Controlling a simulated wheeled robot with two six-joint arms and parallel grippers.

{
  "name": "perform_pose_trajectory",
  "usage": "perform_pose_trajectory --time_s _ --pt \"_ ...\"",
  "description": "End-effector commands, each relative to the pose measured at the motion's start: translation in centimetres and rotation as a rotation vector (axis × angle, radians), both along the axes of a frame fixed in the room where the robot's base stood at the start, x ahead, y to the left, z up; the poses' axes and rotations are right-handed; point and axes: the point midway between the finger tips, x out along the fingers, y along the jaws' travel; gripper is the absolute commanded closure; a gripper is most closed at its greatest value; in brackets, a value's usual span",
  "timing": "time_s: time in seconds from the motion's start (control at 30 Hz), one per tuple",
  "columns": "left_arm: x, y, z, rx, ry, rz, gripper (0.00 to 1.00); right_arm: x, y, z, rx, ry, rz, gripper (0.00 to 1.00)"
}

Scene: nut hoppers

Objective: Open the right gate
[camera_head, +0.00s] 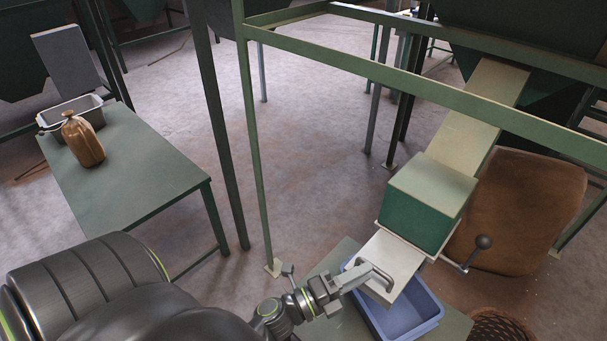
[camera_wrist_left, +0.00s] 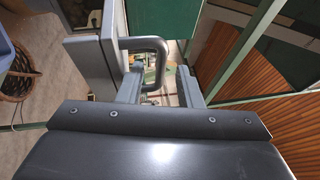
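The right gate appears as a pale plate at the lower end of the chute (camera_head: 480,110), with a grey loop handle (camera_head: 378,272) on its front. In the left wrist view the handle (camera_wrist_left: 160,60) sticks out from a grey upright plate (camera_wrist_left: 92,62). My left gripper (camera_head: 347,281) is at the handle. In the wrist view its two fingers (camera_wrist_left: 160,88) are apart, with the end of the handle between them and a gap to the right finger. Whether either finger touches it is unclear. My right gripper is not in view.
A blue bin (camera_head: 408,312) stands under the chute on a green table. A lever with a dark knob (camera_head: 483,242) is at the chute's right, near a brown sack (camera_head: 525,205). A wicker basket (camera_head: 500,326) stands lower right. A green frame (camera_head: 440,90) crosses above.

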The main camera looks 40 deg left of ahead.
Motion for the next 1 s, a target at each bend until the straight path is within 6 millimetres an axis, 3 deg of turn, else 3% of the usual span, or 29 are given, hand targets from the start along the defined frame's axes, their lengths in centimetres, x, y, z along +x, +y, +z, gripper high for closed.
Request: perform_pose_trajectory --time_s 0.03,0.3,0.5,0.7,1.0 --pt "-1.2 0.6 -0.8 0.003 0.004 0.001 0.68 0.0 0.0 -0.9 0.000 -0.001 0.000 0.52" --pt "-6.7 3.1 -2.0 0.004 0.005 -0.001 0.68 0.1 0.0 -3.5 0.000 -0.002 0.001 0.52" --pt "-10.0 4.6 -2.5 0.002 0.004 -0.002 0.68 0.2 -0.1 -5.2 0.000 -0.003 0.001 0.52" --pt "-11.9 5.5 -2.6 0.001 0.003 -0.001 0.68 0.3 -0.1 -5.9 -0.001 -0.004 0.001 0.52" --pt "-12.3 5.7 -2.4 0.000 0.001 0.000 0.68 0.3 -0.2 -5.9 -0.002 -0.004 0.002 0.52"
